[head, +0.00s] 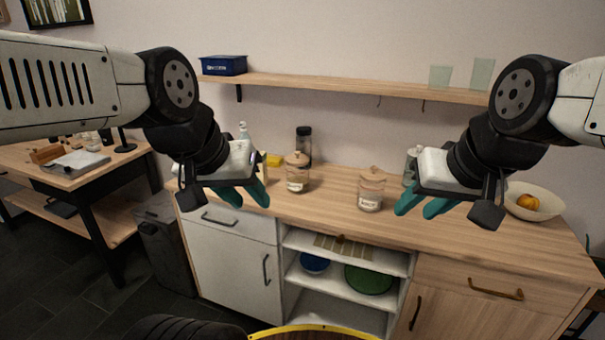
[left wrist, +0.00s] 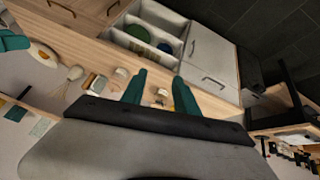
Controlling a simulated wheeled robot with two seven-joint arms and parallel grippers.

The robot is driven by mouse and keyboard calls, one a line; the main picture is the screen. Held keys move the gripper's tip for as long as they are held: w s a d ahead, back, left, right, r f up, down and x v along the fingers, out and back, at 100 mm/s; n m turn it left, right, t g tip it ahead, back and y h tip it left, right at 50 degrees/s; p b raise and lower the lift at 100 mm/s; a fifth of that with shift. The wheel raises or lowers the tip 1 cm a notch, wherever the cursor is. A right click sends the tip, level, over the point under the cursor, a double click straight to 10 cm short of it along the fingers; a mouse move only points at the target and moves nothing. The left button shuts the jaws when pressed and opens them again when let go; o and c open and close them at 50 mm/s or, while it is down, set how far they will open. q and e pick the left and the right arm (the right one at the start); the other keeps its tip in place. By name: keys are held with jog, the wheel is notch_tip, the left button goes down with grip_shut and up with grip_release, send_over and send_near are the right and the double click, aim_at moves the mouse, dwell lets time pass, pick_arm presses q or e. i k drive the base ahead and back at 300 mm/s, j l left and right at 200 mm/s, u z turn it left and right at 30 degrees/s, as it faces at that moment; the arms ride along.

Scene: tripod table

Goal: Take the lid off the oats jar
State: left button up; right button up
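Two clear jars with rounded wooden lids stand upright on the wooden counter, both with lids on. The left jar (head: 297,174) and the right jar (head: 371,190) each bear a pale label too small to read surely, so I cannot tell which holds oats. My left gripper (head: 245,194) is open and empty, left of the left jar and apart from it. Its two teal fingers also show spread in the left wrist view (left wrist: 159,84). My right gripper (head: 422,205) is open and empty, just right of the right jar and apart from it.
On the counter (head: 325,207) stand a dark-capped bottle (head: 304,145) behind the left jar, a yellow block (head: 274,160), and a cream bowl (head: 534,203) with an orange fruit at the right. A shelf (head: 350,88) runs above. Open cubbies with dishes lie below.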

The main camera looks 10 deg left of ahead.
aim_at(297, 159)
jog(key=i+j+z, duration=0.2)
jog(key=i, duration=0.25)
jog(key=i+j+z, duration=0.25)
jog(key=i+j, duration=0.2)
